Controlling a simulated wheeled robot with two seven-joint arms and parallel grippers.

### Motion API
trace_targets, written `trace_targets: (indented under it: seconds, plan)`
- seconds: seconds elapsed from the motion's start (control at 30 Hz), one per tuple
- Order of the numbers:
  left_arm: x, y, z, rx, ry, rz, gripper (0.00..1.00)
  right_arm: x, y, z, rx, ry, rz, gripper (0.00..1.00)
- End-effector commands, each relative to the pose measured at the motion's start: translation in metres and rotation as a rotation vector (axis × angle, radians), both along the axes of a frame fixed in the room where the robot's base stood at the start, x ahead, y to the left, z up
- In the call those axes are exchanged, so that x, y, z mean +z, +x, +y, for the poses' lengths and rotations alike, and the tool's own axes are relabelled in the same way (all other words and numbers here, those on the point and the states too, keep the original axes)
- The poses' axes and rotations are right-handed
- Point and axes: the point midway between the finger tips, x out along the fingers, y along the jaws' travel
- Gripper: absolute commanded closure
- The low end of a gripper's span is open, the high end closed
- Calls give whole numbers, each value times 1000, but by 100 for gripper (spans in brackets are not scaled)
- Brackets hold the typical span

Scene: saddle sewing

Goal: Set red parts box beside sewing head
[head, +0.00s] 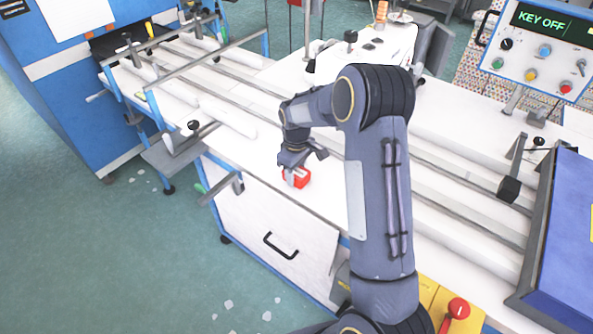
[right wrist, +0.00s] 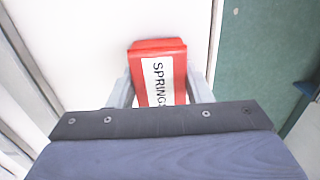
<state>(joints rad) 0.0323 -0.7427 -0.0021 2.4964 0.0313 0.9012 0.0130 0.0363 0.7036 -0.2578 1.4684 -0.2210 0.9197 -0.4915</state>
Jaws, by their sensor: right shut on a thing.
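The red parts box (head: 300,181) is at the front edge area of the white worktop in the head view. In the right wrist view the red box (right wrist: 157,46) shows a white label reading "SPRING", its end hidden. My right gripper (head: 291,175) is shut on the box, one finger on each side (right wrist: 158,88). I cannot tell whether the box touches the worktop. The white sewing head (head: 385,42) stands at the back of the worktop, partly hidden by my right arm. My left gripper is not in view.
Long rails (head: 460,205) run across the worktop behind the box. A blue panel (head: 570,235) lies at the right. A control panel (head: 540,50) reading "KEY OFF" stands back right. A red knob (head: 459,308) on yellow is at the front. Green floor lies beyond the worktop's front edge.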

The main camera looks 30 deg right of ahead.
Motion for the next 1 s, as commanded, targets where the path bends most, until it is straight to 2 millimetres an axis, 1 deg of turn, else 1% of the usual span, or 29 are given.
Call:
trace_targets:
  seconds: [0.23, 0.37, 0.4, 0.53, 0.8, 0.87, 0.93, 1.0]
  plan:
    - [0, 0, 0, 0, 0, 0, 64, -1, 0, 0, 0, 0, -3, 79]
    - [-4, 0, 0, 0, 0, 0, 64, -6, 0, 0, 0, 0, -2, 79]
    - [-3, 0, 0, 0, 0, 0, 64, -4, 0, 0, 0, 0, -2, 50]
    - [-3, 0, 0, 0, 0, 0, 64, -4, 0, 0, 0, 0, -2, 33]
    - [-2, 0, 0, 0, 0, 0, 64, -3, 0, 0, 0, 0, -2, 33]
    - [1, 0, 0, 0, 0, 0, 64, 1, 0, 0, 0, 0, -2, 33]
    - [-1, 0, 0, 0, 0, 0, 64, 5, 1, 0, 0, 0, -4, 33]
    - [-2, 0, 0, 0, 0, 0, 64, 16, 2, 0, 1, 0, -7, 33]
